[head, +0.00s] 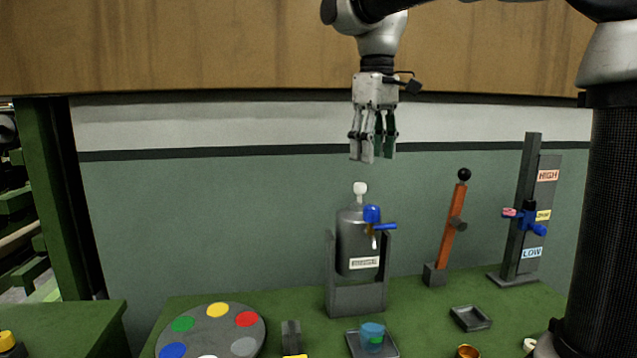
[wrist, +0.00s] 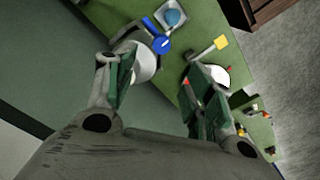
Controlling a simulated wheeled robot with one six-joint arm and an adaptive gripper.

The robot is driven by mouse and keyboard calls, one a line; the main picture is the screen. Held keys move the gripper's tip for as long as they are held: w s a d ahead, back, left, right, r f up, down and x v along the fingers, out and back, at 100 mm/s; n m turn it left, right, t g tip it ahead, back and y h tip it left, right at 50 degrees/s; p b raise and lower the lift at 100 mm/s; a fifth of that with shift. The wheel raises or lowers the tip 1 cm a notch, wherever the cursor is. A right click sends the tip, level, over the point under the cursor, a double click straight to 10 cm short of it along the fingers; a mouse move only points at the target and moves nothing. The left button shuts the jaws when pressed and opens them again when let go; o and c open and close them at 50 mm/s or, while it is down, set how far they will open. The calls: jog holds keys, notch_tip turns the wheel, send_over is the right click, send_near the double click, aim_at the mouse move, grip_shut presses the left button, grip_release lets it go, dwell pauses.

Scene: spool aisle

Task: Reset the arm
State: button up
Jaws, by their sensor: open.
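My gripper (head: 372,158) hangs from my arm with its fingers pointing down, in the air above the bench and above a grey dispenser tank. It is open and empty. In the wrist view its two fingers (wrist: 160,88) stand apart, with the bench seen beyond them. The grey tank (head: 352,243) has a white knob on top and a blue tap (head: 373,214); the blue tap also shows in the wrist view (wrist: 160,44). There is a clear gap between the fingertips and the tank's knob.
The green bench (head: 430,304) holds a disc with coloured spots (head: 212,332), a blue cup (head: 372,336) on a tray, an orange lever (head: 453,232) with a black ball, an empty tray (head: 470,318) and a HIGH/LOW slider post (head: 528,205). The air around my gripper is clear.

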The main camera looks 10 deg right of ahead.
aim_at(377, 207)
jog(key=shift+m+t, duration=0.3)
jog(key=shift+m, duration=0.1)
jog(key=f, duration=0.2)
jog(key=w+f, duration=0.1)
jog(key=f, duration=0.1)
jog(key=shift+a, duration=0.15)
jog(key=s+d+f, duration=0.1)
jog(key=s+f, duration=0.1)
jog(key=shift+d+f+m, duration=0.35)
jog(key=shift+m, duration=0.05)
jog(key=s+d+f+m+t, duration=0.1)
jog(key=s+d+f, duration=0.3)
jog(key=s, duration=0.5)
jog(key=s+d+f+m+t, duration=0.2)
jog(key=s+d+f+m, duration=0.2)
jog(key=s+d, duration=0.5)
jog(key=shift+s+d+f+t, duration=0.25)
jog(key=shift+d+f+t, duration=0.05)
jog(key=shift+f, duration=0.3)
